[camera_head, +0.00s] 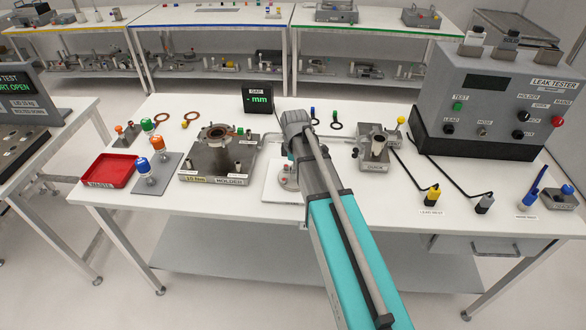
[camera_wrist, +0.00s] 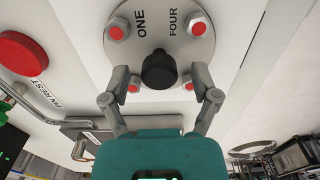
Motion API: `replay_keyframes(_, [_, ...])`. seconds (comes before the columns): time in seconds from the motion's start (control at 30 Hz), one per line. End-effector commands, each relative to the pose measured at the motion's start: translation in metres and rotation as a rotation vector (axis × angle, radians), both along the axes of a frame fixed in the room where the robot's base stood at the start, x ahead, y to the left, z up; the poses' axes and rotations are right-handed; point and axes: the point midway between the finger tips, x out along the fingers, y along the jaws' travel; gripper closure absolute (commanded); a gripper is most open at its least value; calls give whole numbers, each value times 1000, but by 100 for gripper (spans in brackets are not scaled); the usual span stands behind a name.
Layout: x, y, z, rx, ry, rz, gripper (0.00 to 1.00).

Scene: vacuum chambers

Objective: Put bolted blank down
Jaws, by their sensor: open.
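The bolted blank (camera_wrist: 150,14) is a round grey flange marked ONE and FOUR, with several red-centred bolts around its rim and a black knob (camera_wrist: 158,70) in its middle. It lies on a white surface, and its top edge is cut off in the wrist view. In the head view, the blank (camera_head: 288,183) shows only in part beside my arm, on a white plate (camera_head: 272,192). My gripper (camera_wrist: 160,76) is open, with one finger on each side of the knob and gaps visible between them. The head view hides my fingers behind my arm.
A metal block with a flanged port (camera_head: 217,168) stands left of my arm. A clamp fixture (camera_head: 378,150) stands to the right.

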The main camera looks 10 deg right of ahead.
Motion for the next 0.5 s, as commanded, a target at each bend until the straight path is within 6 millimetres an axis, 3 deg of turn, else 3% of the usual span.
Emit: replay_keyframes(0.5, [0, 0, 40, 0, 0, 0, 22])
